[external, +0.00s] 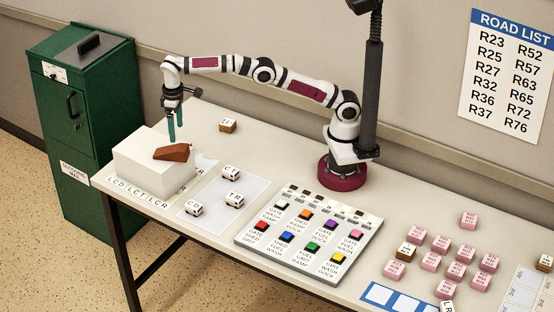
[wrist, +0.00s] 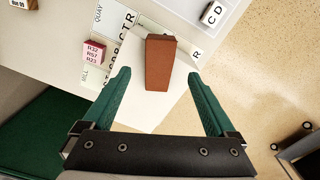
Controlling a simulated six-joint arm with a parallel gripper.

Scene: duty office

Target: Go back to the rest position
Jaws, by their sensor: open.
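My gripper (external: 175,136) is at the far left of the table, fingers pointing down, open and empty. Its two green fingers are apart in the wrist view (wrist: 159,76). A reddish-brown block (external: 173,152) lies on top of a white box (external: 150,177), close below the fingertips in the external view. In the wrist view the brown block (wrist: 160,64) shows between and beyond the fingers. The exact gap between fingertips and block is hard to tell. My arm stretches left from its dark red base.
A green cabinet (external: 85,125) stands left of the table. Lettered cubes (external: 233,200) sit on a pale mat, with a wooden cube (external: 227,126) behind. A panel of coloured buttons (external: 310,235) is mid-table. Several pink cubes (external: 431,261) lie right. A dark post (external: 371,90) rises by my base.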

